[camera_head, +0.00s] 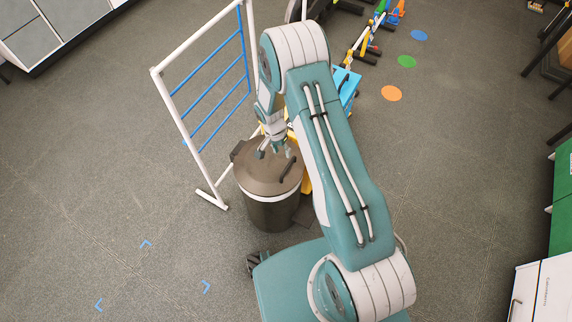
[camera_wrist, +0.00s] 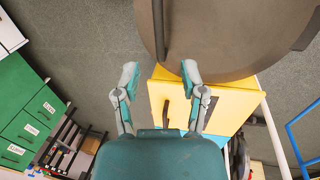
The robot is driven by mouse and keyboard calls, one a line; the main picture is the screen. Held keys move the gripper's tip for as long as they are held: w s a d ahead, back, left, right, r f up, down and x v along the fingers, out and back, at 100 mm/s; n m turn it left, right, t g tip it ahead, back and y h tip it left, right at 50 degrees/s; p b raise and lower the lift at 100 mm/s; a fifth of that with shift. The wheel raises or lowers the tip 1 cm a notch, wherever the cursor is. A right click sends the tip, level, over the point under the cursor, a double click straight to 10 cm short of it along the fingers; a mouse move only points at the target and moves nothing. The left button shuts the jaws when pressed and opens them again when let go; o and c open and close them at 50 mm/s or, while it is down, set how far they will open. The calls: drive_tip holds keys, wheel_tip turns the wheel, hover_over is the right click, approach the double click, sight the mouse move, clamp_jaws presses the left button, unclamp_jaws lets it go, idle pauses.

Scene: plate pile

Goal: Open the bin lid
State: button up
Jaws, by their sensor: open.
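A dark grey-brown bin (camera_head: 270,212) with a round lid (camera_head: 258,178) stands on the floor near the middle of the head view. The lid lies closed on the bin, and a dark bar handle (camera_head: 289,168) shows on it. My gripper (camera_head: 275,150) is over the far part of the lid, with its fingers apart. In the wrist view the lid (camera_wrist: 225,45) fills the upper right, and its bar handle (camera_wrist: 160,30) runs up the picture. There my gripper (camera_wrist: 159,73) is open and empty; the handle lies above the gap between its fingertips, apart from them.
A yellow cabinet (camera_wrist: 175,95) is beside the bin. A white frame with blue bars (camera_head: 182,115) stands close left of the bin. Green drawers (camera_wrist: 25,115) are at the wrist view's left. Open floor (camera_head: 110,190) lies left of the bin in the head view.

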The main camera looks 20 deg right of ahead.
sight(287, 167)
drive_tip(key=f, duration=0.2)
drive_tip(key=d+f, duration=0.1)
drive_tip(key=f, duration=0.2)
drive_tip(key=s+f, duration=0.1)
drive_tip(key=f, duration=0.2)
drive_tip(key=shift+s+d+f, duration=0.1)
drive_tip(key=shift+d+f, duration=0.05)
drive_tip(key=shift+f, duration=0.1)
clamp_jaws()
